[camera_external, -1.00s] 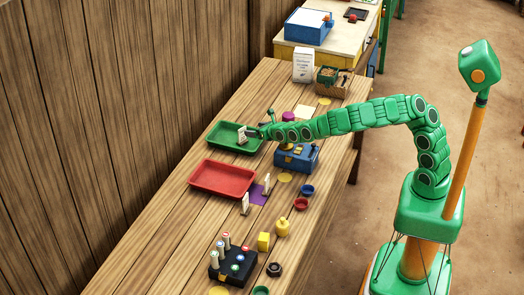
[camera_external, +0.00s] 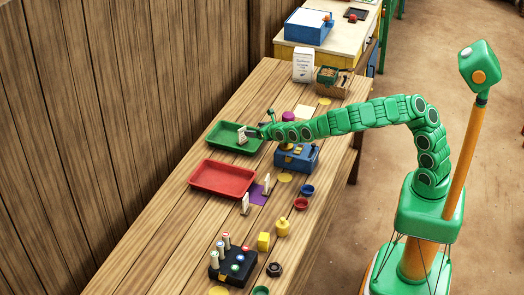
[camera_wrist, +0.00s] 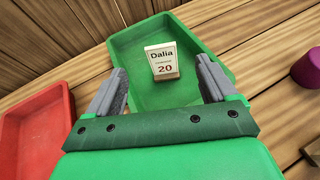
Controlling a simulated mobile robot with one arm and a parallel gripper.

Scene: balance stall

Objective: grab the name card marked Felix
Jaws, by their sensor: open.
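My gripper (camera_external: 254,133) is open over the green tray (camera_external: 224,145). In the wrist view my gripper (camera_wrist: 162,66) has its two grey fingers wide apart. A white card (camera_wrist: 164,62) marked "Dalia" and "20" stands in the green tray (camera_wrist: 130,45), ahead of and between the fingers, not gripped. This card also shows in the external view (camera_external: 242,136). Two more small white cards stand by the purple square (camera_external: 258,197): one at its left (camera_external: 245,204), one at its upper right (camera_external: 266,184). Their names are too small to read. No card marked Felix can be made out.
A red tray (camera_external: 222,192) lies beside the green one. A blue box (camera_external: 297,158) stands under my forearm. A black block with several pegs (camera_external: 233,265) is at the near end. A white sign (camera_external: 303,66) stands farther back. The plank wall (camera_external: 100,110) borders the left side.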

